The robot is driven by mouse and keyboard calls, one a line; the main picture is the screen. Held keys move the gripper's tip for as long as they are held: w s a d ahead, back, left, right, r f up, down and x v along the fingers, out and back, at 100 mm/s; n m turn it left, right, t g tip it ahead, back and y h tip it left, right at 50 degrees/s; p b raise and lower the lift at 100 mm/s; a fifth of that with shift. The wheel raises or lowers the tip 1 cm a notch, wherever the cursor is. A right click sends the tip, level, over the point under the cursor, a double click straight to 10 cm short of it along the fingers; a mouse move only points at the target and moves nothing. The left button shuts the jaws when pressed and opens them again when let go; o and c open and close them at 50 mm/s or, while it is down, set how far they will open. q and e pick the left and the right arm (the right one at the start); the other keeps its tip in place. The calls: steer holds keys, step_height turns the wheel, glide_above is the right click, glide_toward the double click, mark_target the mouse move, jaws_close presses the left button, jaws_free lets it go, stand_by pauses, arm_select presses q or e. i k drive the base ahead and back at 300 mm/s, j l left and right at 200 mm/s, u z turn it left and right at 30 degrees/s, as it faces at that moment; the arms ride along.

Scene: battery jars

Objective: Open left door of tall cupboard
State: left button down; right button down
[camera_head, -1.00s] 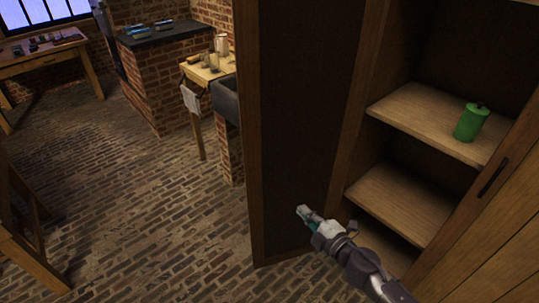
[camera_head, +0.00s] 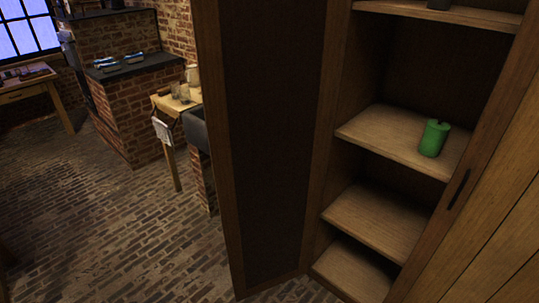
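The left door (camera_head: 270,140) of the tall cupboard stands wide open, swung out to the left, with its dark inner panel facing me. The cupboard's inside shows several wooden shelves (camera_head: 370,222). The right door (camera_head: 485,220) is at the right edge, with a dark vertical handle (camera_head: 458,189); it looks shut. Neither of my grippers is in view.
A green jar (camera_head: 433,139) stands on a middle shelf. A dark object (camera_head: 438,4) is cut off on the shelf above. Beyond the open door are a small wooden table (camera_head: 178,104), a brick counter (camera_head: 140,120) and a table by the window (camera_head: 28,84). The brick floor at left is clear.

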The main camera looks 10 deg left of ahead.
mark_target(267, 70)
steer(key=i+j+z, duration=0.1)
steer(key=z, duration=0.3)
steer(key=j+z, duration=0.5)
steer(key=z, duration=0.3)
steer(key=j+z, duration=0.25)
steer(key=z, duration=0.15)
steer(key=j+z, duration=0.25)
steer(key=z, duration=0.15)
